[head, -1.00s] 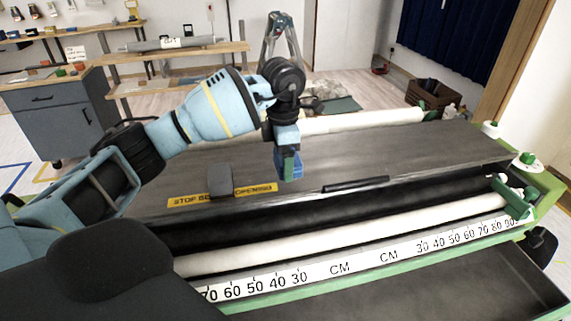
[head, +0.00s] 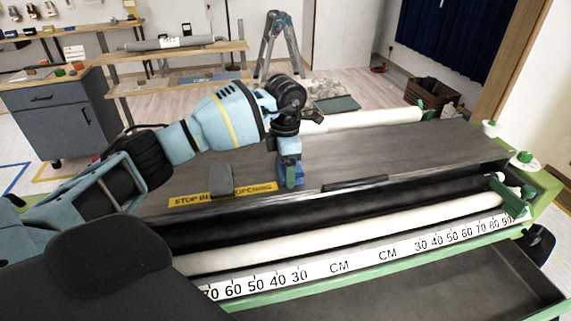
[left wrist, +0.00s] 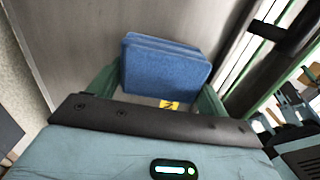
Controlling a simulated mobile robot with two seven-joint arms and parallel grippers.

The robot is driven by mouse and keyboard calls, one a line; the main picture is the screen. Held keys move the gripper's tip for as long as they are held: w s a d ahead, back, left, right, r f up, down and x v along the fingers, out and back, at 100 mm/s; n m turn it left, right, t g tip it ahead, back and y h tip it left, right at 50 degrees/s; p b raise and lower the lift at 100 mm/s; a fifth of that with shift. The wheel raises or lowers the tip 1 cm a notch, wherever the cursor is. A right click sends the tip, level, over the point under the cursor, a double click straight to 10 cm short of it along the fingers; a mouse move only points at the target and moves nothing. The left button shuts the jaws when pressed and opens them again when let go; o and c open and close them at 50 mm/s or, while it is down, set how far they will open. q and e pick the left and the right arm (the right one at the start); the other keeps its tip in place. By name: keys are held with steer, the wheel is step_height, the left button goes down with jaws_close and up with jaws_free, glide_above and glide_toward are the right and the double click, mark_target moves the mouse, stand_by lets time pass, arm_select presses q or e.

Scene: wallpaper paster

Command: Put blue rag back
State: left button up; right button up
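The blue rag (left wrist: 166,68) is a thick folded pad between the two green fingers of my left gripper (left wrist: 162,88) in the left wrist view. The fingers sit close against its two sides. In the head view my left gripper (head: 290,172) points down at the front part of the grey machine cover (head: 400,150), with the blue rag (head: 290,180) at its tips. The rag is at or just above the cover; I cannot tell if it touches. My right gripper is not in view.
A grey block (head: 221,180) stands on the yellow warning label (head: 185,201), left of the rag. A dark handle (head: 350,185) lies along the cover's front edge. White rollers (head: 330,240) and a ruler strip (head: 340,263) run in front. The cover's right part is clear.

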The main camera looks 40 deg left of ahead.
arm_select(q)
steer(key=o, duration=0.4)
steer(key=r, duration=0.4)
steer(key=a+r+b, duration=0.1)
steer(key=r, duration=0.2)
steer(key=shift+w, duration=0.1)
steer(key=shift+d+r, duration=0.1)
steer(key=shift+r, duration=0.4)
